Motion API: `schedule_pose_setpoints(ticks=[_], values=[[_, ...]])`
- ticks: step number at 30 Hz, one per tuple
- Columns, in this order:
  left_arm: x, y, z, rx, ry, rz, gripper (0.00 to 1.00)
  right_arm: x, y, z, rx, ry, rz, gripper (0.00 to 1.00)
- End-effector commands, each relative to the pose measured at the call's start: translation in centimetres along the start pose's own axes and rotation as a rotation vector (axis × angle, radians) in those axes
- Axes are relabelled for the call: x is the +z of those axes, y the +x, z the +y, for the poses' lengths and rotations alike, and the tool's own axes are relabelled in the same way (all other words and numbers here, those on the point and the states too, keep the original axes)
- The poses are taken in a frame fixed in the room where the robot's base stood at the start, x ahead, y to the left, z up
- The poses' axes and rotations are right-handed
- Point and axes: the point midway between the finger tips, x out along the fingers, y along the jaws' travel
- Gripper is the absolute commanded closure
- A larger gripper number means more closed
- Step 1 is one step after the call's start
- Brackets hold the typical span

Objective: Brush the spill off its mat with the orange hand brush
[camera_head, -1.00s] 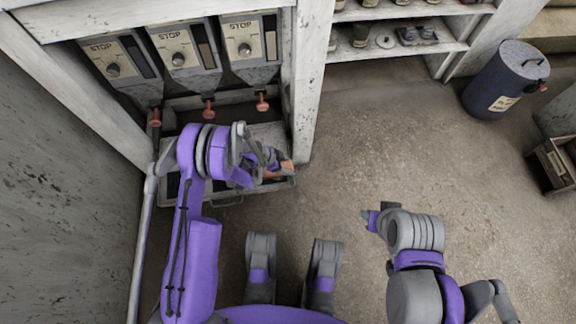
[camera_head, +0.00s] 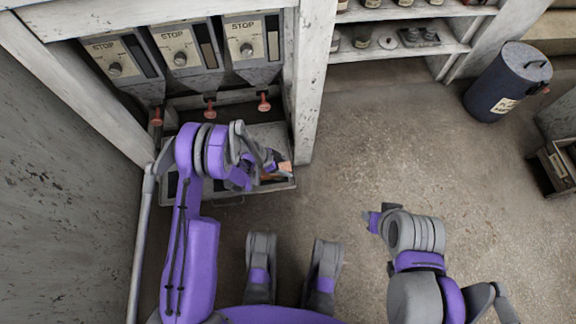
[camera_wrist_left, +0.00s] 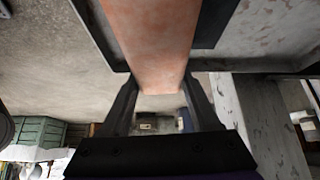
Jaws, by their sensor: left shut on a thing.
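My left gripper (camera_head: 270,166) is shut on an orange-brown piece, apparently the hand brush (camera_head: 284,168), over the right part of a grey tray (camera_head: 228,200) under the dispensers. In the left wrist view the brush (camera_wrist_left: 152,40) shows as a smooth salmon-orange block between the two dark fingers; its bristles do not show. A dark patch (camera_head: 172,186), perhaps part of the mat, shows at the tray's left end. My arm hides much of the tray, and I cannot make out the spill. My right gripper (camera_head: 372,219) is over bare floor, far from the tray; its fingers are unclear.
Three STOP dispensers (camera_head: 181,55) with red knobs hang above the tray. A whitish post (camera_head: 309,85) stands close to its right. Shelves (camera_head: 390,50) with jars, a dark blue bin (camera_head: 506,85) and a crate (camera_head: 553,166) lie further right. The middle floor is clear.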

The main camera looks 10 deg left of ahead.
Motion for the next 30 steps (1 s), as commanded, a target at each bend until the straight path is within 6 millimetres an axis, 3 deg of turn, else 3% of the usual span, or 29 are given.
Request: schedule_pose_setpoints(ticks=[30], values=[[0.88,0.49,-0.04,0.000,0.000,-0.001,1.00,0.00,0.00,0.00,0.000,0.000,0.000,0.58]])
